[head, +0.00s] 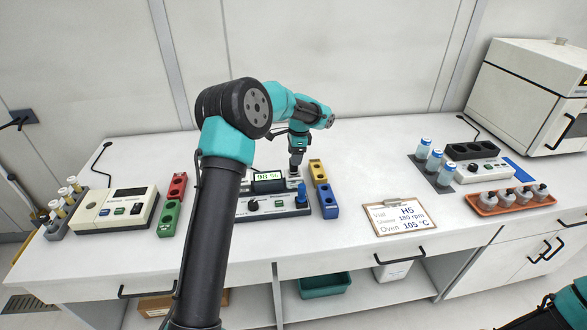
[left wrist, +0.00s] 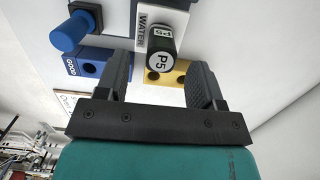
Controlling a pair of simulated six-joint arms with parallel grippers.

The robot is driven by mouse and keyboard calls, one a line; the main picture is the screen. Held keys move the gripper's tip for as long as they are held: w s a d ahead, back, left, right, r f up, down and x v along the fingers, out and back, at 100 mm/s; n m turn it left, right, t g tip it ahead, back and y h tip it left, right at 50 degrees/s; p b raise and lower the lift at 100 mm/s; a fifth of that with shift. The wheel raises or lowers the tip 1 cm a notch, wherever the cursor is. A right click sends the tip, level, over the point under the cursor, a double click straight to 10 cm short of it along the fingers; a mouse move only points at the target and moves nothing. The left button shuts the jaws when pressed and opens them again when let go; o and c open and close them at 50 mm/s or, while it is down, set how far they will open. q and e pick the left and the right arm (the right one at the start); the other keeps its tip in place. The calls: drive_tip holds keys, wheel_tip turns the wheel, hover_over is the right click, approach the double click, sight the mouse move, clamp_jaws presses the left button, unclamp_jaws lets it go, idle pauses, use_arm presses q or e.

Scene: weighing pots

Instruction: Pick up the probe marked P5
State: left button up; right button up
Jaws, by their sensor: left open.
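The probe marked P5 (left wrist: 160,55) has a black body with white P5 labels. It stands at a white holder lettered WATER (left wrist: 166,18) in the left wrist view. My left gripper (left wrist: 158,78) is open, with one finger on each side of the P5 probe and gaps to both. In the head view my left gripper (head: 296,163) points down over the back right of the meter (head: 275,206) and largely hides P5. A blue probe (left wrist: 70,32) stands beside P5; it also shows in the head view (head: 305,206).
A yellow block (head: 318,171) and a blue block (head: 328,200) stand right of the meter. Red (head: 177,186) and green (head: 169,218) blocks stand left. A clipboard (head: 401,216) lies to the right, with clear table behind it.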

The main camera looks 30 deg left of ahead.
use_arm(q)
drive_tip(key=shift+f, duration=0.1)
drive_tip(key=shift+s+a+f, duration=0.1)
drive_tip(key=shift+a+f, duration=0.05)
drive_tip(key=shift+f, duration=1.15)
drive_tip(key=shift+s+a+f, duration=0.1)
drive_tip(key=shift+a+f, duration=0.05)
drive_tip(key=shift+f, duration=1.1)
drive_tip(key=c, duration=1.1)
drive_tip(key=shift+r, duration=0.1)
wheel_tip(320, 180, up, 10)
drive_tip(key=shift+f, duration=0.1)
